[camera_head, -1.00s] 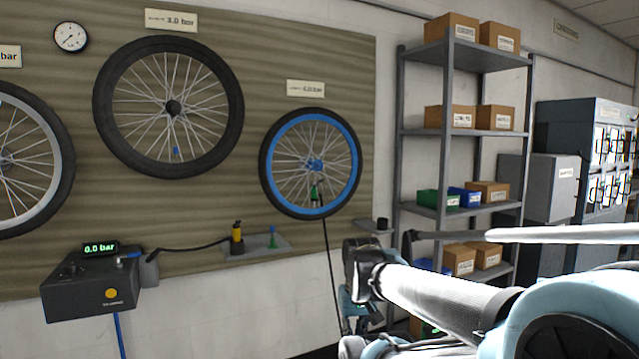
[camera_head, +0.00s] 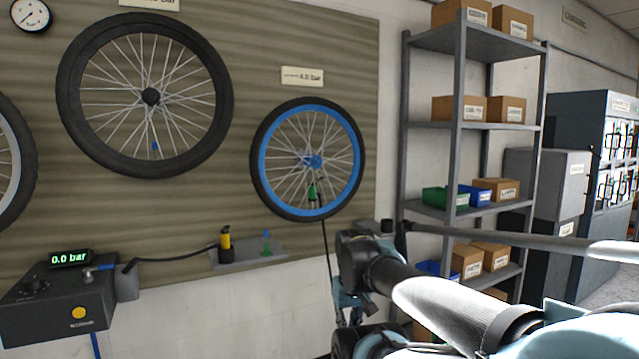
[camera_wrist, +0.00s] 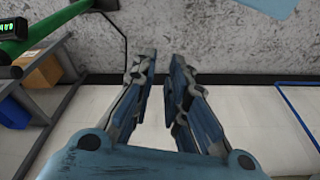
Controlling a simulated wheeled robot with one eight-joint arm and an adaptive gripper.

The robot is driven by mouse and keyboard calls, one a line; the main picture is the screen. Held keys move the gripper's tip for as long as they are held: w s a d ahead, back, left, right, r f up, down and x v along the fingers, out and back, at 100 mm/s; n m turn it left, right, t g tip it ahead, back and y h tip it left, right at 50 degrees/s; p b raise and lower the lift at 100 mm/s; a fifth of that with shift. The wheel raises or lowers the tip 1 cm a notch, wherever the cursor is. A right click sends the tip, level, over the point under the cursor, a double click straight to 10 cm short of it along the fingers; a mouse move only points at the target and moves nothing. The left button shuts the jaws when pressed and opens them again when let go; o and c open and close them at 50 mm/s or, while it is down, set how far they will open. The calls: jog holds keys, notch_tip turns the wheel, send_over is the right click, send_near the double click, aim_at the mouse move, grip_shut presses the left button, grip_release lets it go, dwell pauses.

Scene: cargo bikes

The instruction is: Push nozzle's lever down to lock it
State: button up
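A yellow and black nozzle (camera_head: 225,240) stands on a small grey wall shelf (camera_head: 232,262), joined by a hose to the pump box. My gripper, in the wrist view (camera_wrist: 163,58), is open with nothing between its fingers, above floor and wall. My arm reaches below and right of the blue-rimmed wheel. No nozzle shows in the wrist view.
The pump box (camera_head: 62,312) at lower left reads 0.0 bar. A larger black wheel (camera_head: 72,95) hangs left. A grey shelf rack (camera_head: 459,110) with boxes stands right of the board, close behind my arm. A green pole (camera_wrist: 45,35) crosses the wrist view's upper left.

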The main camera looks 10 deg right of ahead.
jog(key=w+d+r+n+h, duration=0.5)
jog(key=w+r, duration=0.4)
jog(key=w, duration=0.1)
jog(key=n+t+h, duration=0.8)
jog(key=n+h, duration=0.1)
send_near(319, 180)
jog(key=x, duration=1.1)
jog(key=shift+w, duration=0.15)
jog(key=shift+c, duration=0.5)
grip_shut()
